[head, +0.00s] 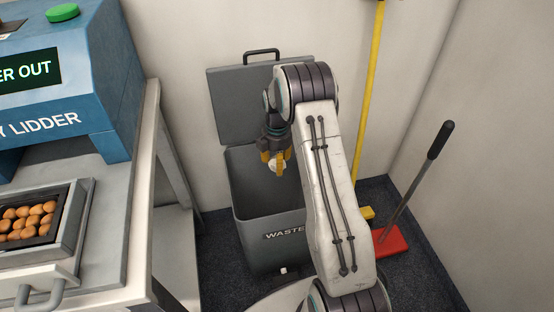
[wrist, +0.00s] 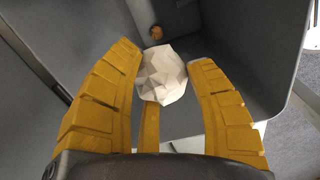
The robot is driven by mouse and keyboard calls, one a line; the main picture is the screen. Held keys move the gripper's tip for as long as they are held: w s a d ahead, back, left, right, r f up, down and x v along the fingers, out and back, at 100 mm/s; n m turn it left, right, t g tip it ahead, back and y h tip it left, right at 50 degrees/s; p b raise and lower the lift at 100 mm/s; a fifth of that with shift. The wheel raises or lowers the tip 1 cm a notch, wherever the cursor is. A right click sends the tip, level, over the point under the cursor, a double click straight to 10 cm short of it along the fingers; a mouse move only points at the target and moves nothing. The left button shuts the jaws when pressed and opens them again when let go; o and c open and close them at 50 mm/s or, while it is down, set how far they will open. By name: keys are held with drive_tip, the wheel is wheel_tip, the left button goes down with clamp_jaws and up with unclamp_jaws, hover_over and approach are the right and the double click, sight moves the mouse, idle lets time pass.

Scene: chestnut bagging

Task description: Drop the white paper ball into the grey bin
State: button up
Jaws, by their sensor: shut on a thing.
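The white paper ball (wrist: 162,76) is a crumpled, faceted lump between the yellow fingers of my gripper (wrist: 165,70) in the wrist view. In the head view my gripper (head: 274,162) points down with the pale ball (head: 277,168) at its fingertips. It is shut on the ball and hangs over the mouth of the grey bin (head: 255,222), which is marked "WASTE". The bin's lid (head: 235,100) stands open against the wall. My arm hides the bin's right part. In the wrist view, the bin's inside wall (wrist: 255,50) surrounds the ball.
A small brown round thing (wrist: 156,32) lies inside the bin. A blue lidding machine (head: 70,90) and a tray of chestnuts (head: 68,205) stand on the bench at left. A yellow pole (head: 373,90) and a red dustpan (head: 390,241) stand right of my arm.

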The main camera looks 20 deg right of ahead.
drive_tip(key=shift+f, duration=0.65)
drive_tip(key=o, duration=0.8)
drive_tip(key=shift+o, duration=0.2)
drive_tip(key=shift+r, duration=0.15)
wheel_tip(320, 180, up, 12)
drive_tip(key=shift+f, duration=0.1)
